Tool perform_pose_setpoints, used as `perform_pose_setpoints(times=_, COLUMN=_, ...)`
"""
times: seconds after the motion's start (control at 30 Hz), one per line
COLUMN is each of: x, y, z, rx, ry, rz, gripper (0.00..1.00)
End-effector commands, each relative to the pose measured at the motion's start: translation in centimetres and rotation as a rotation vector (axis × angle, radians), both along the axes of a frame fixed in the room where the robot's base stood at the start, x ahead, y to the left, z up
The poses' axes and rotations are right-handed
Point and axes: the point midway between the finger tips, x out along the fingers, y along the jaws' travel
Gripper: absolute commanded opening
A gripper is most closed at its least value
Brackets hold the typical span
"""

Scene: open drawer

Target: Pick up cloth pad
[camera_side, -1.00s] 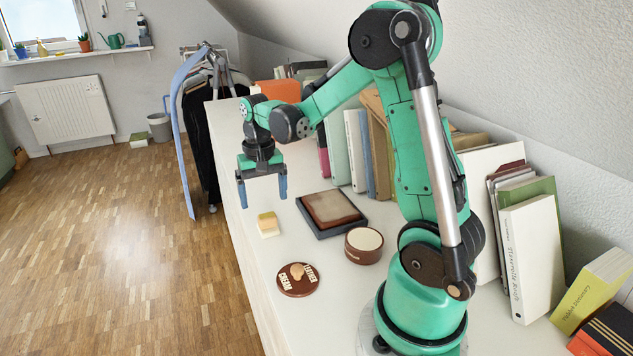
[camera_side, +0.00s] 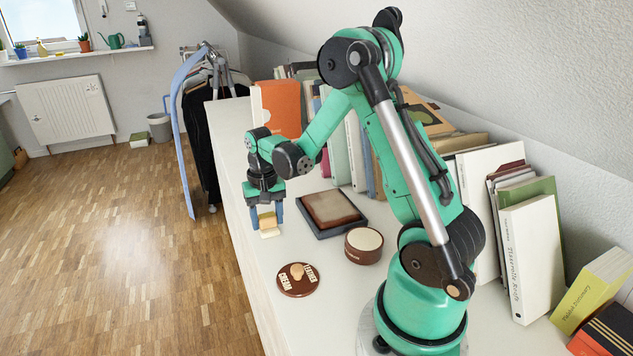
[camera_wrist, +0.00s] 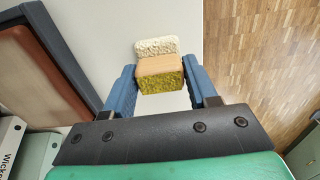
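The cloth pad (camera_side: 268,221) is a small block with a tan top and a yellow side. It is between the fingers of my gripper (camera_side: 266,215), low over the front part of the white cabinet top. In the wrist view the pad (camera_wrist: 160,76) fills the space between the two blue fingertips of my gripper (camera_wrist: 162,88), which appear to press on both its sides. A rough cream-white part (camera_wrist: 156,46) shows just beyond the tan top. I cannot tell whether the pad's underside touches the cabinet top.
A dark tray with a brown panel (camera_side: 332,209) lies right of the pad. A round brown tin (camera_side: 364,245) and its lid (camera_side: 298,279) are nearer the camera. Books (camera_side: 352,150) line the wall. The cabinet top (camera_side: 232,150) ends at the left above the wooden floor.

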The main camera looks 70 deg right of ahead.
Motion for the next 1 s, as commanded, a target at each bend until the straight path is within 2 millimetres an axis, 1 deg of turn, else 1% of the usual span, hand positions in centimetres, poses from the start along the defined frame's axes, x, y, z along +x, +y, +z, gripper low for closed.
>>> perform_pose_setpoints(times=0.03, x=0.0, y=0.0, z=0.0, rx=0.0, ry=0.0, rz=0.0, gripper=0.36)
perform_pose_setpoints(times=0.07, x=0.0, y=0.0, z=0.0, rx=0.0, ry=0.0, rz=0.0, gripper=0.27)
perform_pose_setpoints(times=0.1, x=0.0, y=0.0, z=0.0, rx=0.0, ry=0.0, rz=0.0, gripper=0.16)
perform_pose_setpoints(times=0.17, x=0.0, y=0.0, z=0.0, rx=0.0, ry=0.0, rz=0.0, gripper=0.0)
perform_pose_setpoints(times=0.47, x=0.0, y=0.0, z=0.2, rx=0.0, ry=0.0, rz=0.0, gripper=0.0)
perform_pose_setpoints(times=0.57, x=0.0, y=0.0, z=0.8, rx=0.0, ry=0.0, rz=0.0, gripper=0.0)
perform_pose_setpoints(times=0.67, x=0.0, y=0.0, z=1.9, rx=0.0, ry=0.0, rz=0.0, gripper=0.0)
perform_pose_setpoints(times=0.77, x=0.0, y=0.0, z=4.0, rx=0.0, ry=0.0, rz=0.0, gripper=0.0)
perform_pose_setpoints(times=1.0, x=0.0, y=0.0, z=10.8, rx=0.0, ry=0.0, rz=0.0, gripper=0.0)
